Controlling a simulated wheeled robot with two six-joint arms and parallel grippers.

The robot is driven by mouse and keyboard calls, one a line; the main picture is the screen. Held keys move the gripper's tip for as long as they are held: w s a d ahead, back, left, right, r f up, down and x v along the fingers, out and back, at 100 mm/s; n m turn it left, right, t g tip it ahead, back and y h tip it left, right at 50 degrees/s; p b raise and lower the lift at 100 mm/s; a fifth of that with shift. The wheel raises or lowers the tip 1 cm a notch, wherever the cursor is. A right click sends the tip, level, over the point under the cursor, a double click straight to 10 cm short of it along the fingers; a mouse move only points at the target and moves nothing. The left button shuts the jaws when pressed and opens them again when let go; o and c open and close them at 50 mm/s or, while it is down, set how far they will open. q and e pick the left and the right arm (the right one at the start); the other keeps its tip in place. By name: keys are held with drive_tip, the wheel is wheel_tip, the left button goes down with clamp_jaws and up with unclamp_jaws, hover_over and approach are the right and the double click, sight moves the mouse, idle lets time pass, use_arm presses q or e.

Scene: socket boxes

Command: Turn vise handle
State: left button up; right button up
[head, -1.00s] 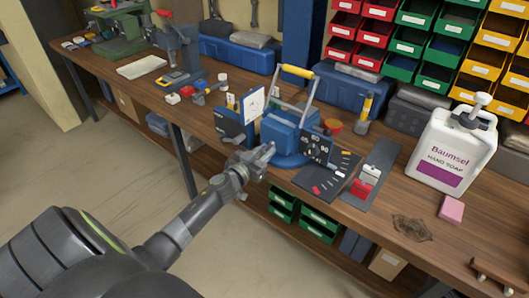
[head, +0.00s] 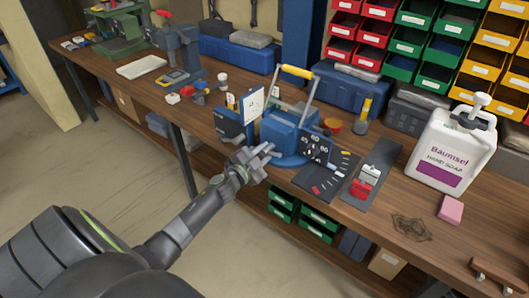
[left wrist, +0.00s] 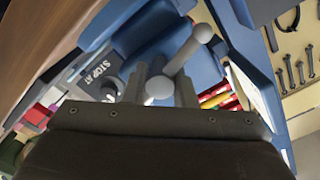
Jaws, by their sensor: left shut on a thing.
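The blue vise (head: 285,130) stands at the front edge of the wooden bench in the head view. Its grey bar handle shows in the left wrist view (left wrist: 188,52), tilted, with a round ball at its upper end and a rounded grey end between the fingers. My left gripper (head: 264,152) is at the vise's front and shut on the handle; its two fingers also show in the left wrist view (left wrist: 161,88), one on each side of the rounded end. In the head view the gripper mostly hides the handle. My right gripper is in neither view.
A soap bottle (head: 452,150) stands farther right. The floor in front is open.

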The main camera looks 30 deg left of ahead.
use_arm(q)
drive_tip(key=m, duration=0.5)
drive_tip(key=shift+f+m, duration=0.15)
drive_tip(key=shift+m, duration=0.15)
drive_tip(key=m+b, duration=0.1)
drive_tip(key=m, duration=0.4)
drive_tip(key=shift+s+f+m, duration=0.1)
drive_tip(key=shift+f+m, duration=0.05)
drive_tip(key=shift+m, duration=0.15)
drive_tip(key=m, duration=0.5)
drive_tip(key=shift+b, duration=0.35)
drive_tip(key=shift+m, duration=2.2)
drive_tip(key=shift+m, duration=0.3)
drive_tip(key=o, duration=0.7)
drive_tip(key=shift+c, duration=0.2)
drive_tip(key=o, duration=0.3)
drive_tip(key=shift+s+r, duration=0.1)
drive_tip(key=shift+r, duration=0.1)
